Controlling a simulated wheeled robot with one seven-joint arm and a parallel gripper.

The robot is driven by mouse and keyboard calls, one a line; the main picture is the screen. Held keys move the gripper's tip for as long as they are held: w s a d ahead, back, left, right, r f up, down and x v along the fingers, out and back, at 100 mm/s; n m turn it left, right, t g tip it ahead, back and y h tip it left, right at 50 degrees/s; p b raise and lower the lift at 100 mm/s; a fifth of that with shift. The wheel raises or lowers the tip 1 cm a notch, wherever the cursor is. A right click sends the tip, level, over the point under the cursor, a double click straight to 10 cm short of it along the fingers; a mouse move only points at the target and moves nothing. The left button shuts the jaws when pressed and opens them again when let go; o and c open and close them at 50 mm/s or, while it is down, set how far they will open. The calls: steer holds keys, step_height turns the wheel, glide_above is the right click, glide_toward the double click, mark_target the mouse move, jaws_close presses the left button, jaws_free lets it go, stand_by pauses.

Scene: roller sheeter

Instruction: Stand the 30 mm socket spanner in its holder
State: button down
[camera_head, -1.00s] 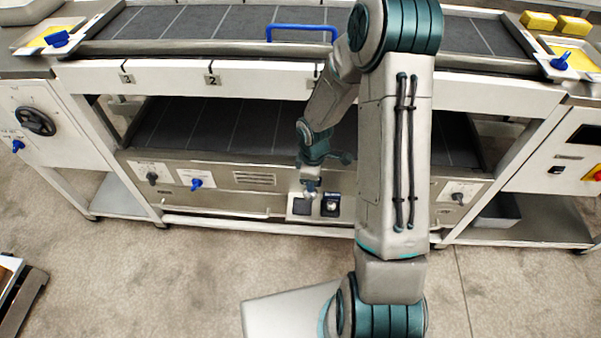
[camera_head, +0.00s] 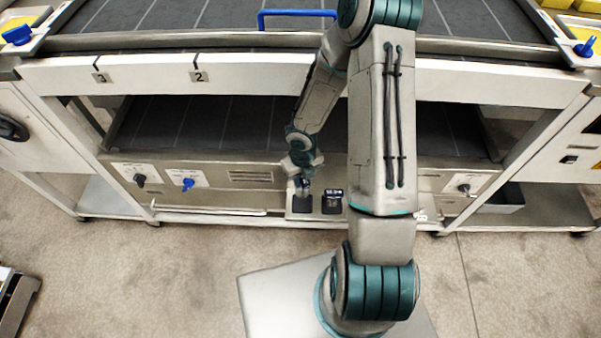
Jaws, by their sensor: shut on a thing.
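My gripper (camera_head: 303,184) is small in the view, low in front of the lower deck and just above the left of two dark blocks. It is shut on a small pale metal piece, which I take to be the socket spanner; its shape is mostly hidden by the hand. The left dark block (camera_head: 302,205) and the right dark block (camera_head: 333,206) sit on a pale ledge. The right block has a small pale label on its upper part, too small to read surely. I cannot tell which one is the 30 mm holder, or whether the spanner touches the left block.
The sheeter's front panel has a black knob (camera_head: 140,180), a blue knob (camera_head: 188,184) and a knob at the right (camera_head: 464,188). A blue handle (camera_head: 297,14) rises from the upper deck above. A metal rail (camera_head: 205,209) runs low at left.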

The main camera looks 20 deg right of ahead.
steer(key=shift+f+b, duration=1.9)
steer(key=shift+b, duration=0.05)
steer(key=shift+f+b, duration=0.35)
steer(key=shift+f, duration=0.3)
steer(key=shift+p, duration=0.45)
steer(key=shift+f+b, duration=0.95)
steer(key=shift+f, duration=0.35)
stand_by(0.3)
steer(key=c, duration=0.6)
jaws_free()
steer(key=shift+c, duration=0.2)
steer(key=shift+r, duration=0.15)
